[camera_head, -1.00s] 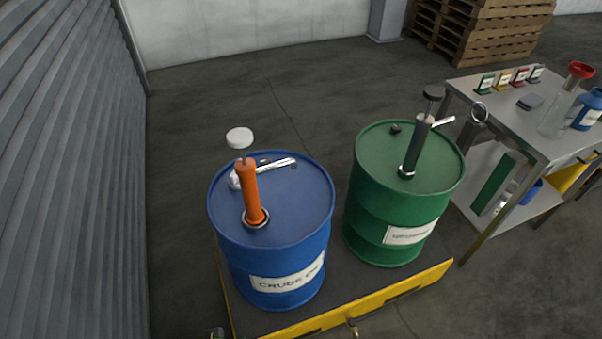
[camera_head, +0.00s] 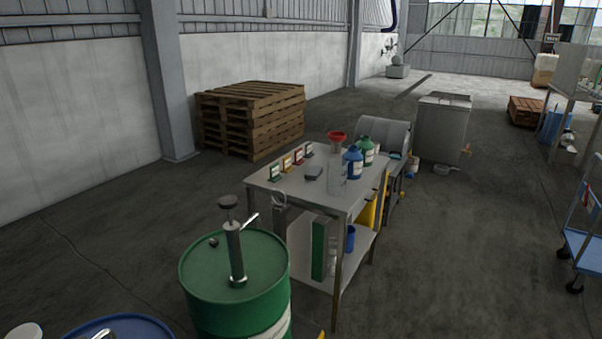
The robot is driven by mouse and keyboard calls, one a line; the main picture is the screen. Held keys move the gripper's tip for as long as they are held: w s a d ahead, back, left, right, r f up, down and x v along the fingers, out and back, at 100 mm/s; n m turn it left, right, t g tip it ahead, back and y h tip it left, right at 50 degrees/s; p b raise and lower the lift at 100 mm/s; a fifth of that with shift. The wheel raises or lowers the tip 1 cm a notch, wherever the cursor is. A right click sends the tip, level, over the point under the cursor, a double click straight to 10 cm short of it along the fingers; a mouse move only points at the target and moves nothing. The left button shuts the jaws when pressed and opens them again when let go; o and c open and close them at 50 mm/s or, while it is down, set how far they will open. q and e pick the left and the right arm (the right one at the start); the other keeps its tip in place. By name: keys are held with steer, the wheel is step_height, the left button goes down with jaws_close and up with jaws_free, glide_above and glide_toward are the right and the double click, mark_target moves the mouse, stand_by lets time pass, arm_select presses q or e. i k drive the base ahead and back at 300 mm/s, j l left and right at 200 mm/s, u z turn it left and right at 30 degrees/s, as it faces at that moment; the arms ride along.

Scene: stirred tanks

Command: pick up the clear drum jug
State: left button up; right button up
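Neither of my grippers is in view.
A green drum (camera_head: 205,285) with a pump stands in front left. The floor (camera_head: 450,260) right of the table is clear.

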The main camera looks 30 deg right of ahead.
mark_target(337, 168)
steer(key=z, duration=1.15)
steer(key=i+l, duration=0.3)
steer(key=i, duration=0.15)
